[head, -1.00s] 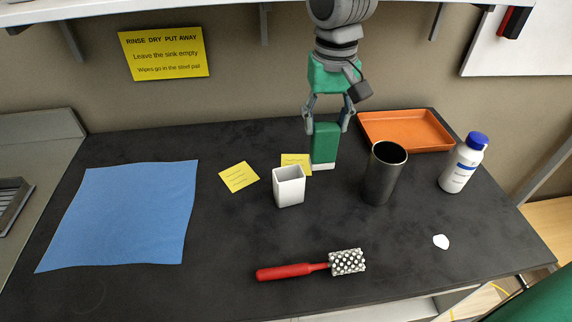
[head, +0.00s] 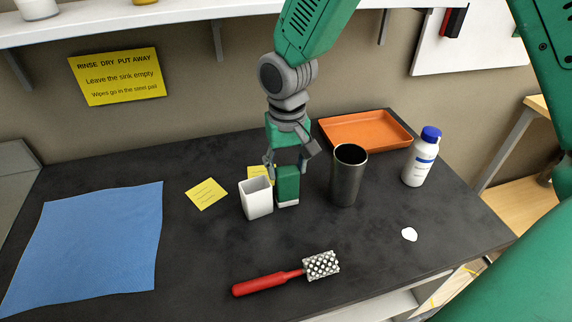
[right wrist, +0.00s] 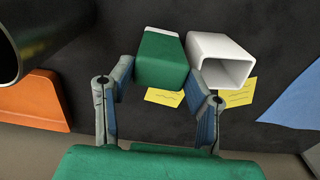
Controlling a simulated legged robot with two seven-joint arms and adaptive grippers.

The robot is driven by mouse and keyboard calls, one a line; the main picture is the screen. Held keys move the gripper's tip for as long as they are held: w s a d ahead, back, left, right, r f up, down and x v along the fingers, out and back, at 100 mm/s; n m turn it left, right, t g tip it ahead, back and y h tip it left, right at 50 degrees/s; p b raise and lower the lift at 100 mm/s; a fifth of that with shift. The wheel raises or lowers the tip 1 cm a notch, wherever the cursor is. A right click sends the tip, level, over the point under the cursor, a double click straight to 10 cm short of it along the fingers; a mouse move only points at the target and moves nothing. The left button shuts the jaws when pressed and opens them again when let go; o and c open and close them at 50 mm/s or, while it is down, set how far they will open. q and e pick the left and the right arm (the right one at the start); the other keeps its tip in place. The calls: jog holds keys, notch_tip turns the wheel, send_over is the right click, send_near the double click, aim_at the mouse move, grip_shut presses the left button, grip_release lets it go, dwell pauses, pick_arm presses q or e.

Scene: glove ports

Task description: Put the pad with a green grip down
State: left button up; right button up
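The pad with a green grip (head: 288,184) is upright, its white pad end down, just right of the white square cup (head: 257,199) in the head view. My right gripper (head: 286,164) points down, with a finger on each side of the grip's top. In the right wrist view the green grip (right wrist: 161,62) sits between the fingertips (right wrist: 160,76), which appear to press on it from both sides. The pad's white end is at or close to the dark worktop (head: 205,240); I cannot tell if it touches. My left gripper is out of view.
A steel tumbler (head: 347,178) stands right of the pad, with an orange tray (head: 375,140) behind it and a blue-capped bottle (head: 418,160) farther right. A blue cloth (head: 90,250) covers the left. Yellow notes (head: 206,194) lie behind.

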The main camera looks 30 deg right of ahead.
jog(key=shift+o, duration=1.2)
notch_tip(320, 180, up, 12)
jog(key=shift+r, duration=0.15)
